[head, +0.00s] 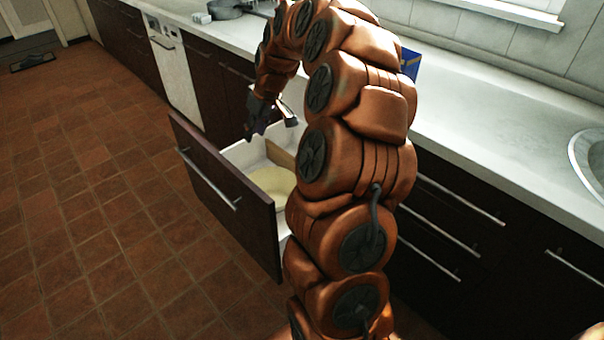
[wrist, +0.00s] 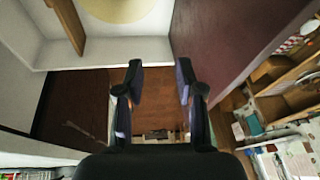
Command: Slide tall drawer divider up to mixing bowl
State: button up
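The tall drawer divider (head: 280,154) is a wooden board standing in the open white drawer, partly hidden by my arm in the head view. The wrist view shows its end (wrist: 66,25) at the upper left. The mixing bowl (head: 270,181) is pale cream and round, on the drawer floor on the drawer-front side of the divider. Its edge also shows at the top of the wrist view (wrist: 118,8). The divider and bowl are close together; whether they touch is cut off. My gripper (head: 254,128) is above the drawer's far side, open and empty, its fingers (wrist: 159,78) apart.
The dark drawer front (head: 225,190) stands out from the cabinets over a tiled floor (head: 95,200). The drawer's white side wall (wrist: 100,58) lies beyond the fingers. A light counter (head: 480,110) runs above, with a grey pan (head: 228,10) at the back. Floor left of the drawer is clear.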

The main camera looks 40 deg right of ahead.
jog(key=d+f+b, duration=0.2)
jog(key=d+f, duration=0.3)
jog(key=d, duration=0.1)
jog(key=d+f+m+h+b, duration=0.1)
jog(key=d+f+b, duration=0.2)
jog(key=d+f, duration=0.3)
jog(key=d+f+t+h+b, duration=0.1)
jog(key=d+f+b, duration=0.2)
jog(key=d+f, duration=0.2)
jog(key=shift+s+d+f, duration=0.1)
jog(key=shift+d+f, duration=0.05)
jog(key=shift+d, duration=0.65)
jog(key=shift+s+d+f, duration=0.1)
jog(key=shift+d+f, duration=0.05)
jog(key=shift+d, duration=0.6)
jog(key=b+x, duration=0.1)
jog(key=x, duration=0.6)
jog(key=shift+w+a+f, duration=0.1)
jog(key=shift+w+f, duration=0.05)
jog(key=shift+f, duration=0.15)
grip_shut()
